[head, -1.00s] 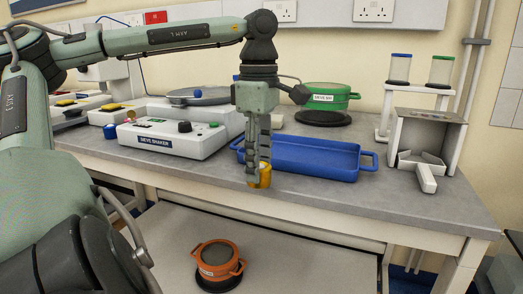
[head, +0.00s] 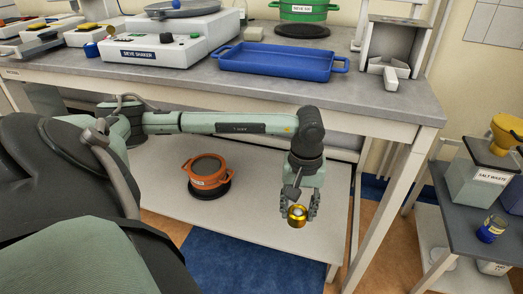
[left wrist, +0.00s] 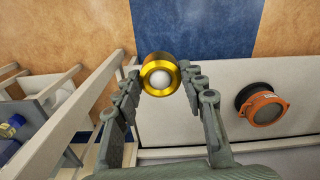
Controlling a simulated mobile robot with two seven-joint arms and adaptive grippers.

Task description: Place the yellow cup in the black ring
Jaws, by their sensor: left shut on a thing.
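The yellow cup (head: 297,218) is shiny, with something pale and round inside it. My left gripper (head: 298,208) is shut on it, with one finger on each side, and holds it in front of the lower shelf. In the left wrist view the cup (left wrist: 160,72) sits between the fingertips, its opening facing the camera. I cannot single out an empty black ring. A black round base (head: 209,190) lies under the orange pot on the lower shelf, and another (head: 302,30) lies under the green pot on the bench. My right gripper is not in view.
The orange pot (head: 206,169) stands on the lower shelf (head: 255,230), left of my gripper. The bench top (head: 190,82) above carries the sieve shaker (head: 165,45) and a blue tray (head: 280,62). A trolley (head: 455,205) with a salt waste container (head: 480,175) stands at the right.

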